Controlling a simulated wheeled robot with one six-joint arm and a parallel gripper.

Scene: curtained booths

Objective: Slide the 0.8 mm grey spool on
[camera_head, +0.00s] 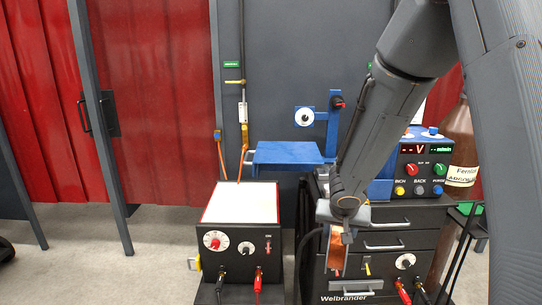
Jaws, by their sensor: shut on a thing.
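My gripper (345,238) points down in front of the dark welding unit (385,222) marked "Welbrander". It is shut on a copper-coloured thing with dark edges (337,252), which looks like a wire spool seen nearly edge-on. Its size mark cannot be read, and its grey parts are hard to tell from the gripper. A blue bracket (333,122) stands behind, left of my arm. A white disc with a dark centre (304,116) is at its left end, and a red and black knob (338,102) is at its upper right. The held thing is apart from the bracket.
A blue shelf (287,152) stands left of my arm. A box with a white top (242,203) and dials is below it. Red curtains (150,80) and open floor (90,255) lie left.

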